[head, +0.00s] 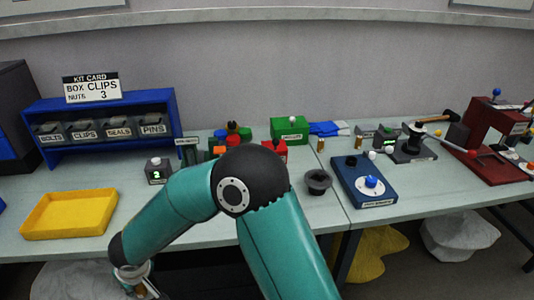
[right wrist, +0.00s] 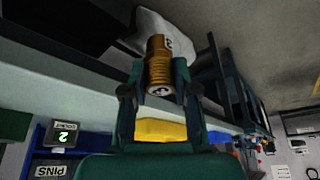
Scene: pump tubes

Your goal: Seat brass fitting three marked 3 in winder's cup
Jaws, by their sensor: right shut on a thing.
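The brass fitting (right wrist: 158,68) is held between the two fingers of my right gripper (right wrist: 160,85) in the right wrist view. It is ribbed, with white round marks; the nearer one reads 3. In the head view my right arm reaches across to the left, and its gripper (head: 145,290) is low at the bottom edge, in front of the table; the fitting is not clear there. A blue box with a dial (head: 355,178) and a dark grey cup (head: 318,182) stand right of the arm. I cannot tell which part is the winder's cup. My left gripper is not in view.
A yellow tray (head: 68,232) lies at the table's front left. A blue rack (head: 40,107) of bins stands behind it. A small counter (head: 156,177) reads 2. A red press (head: 490,145) stands far right. Small brass pieces (head: 320,144) stand at the back.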

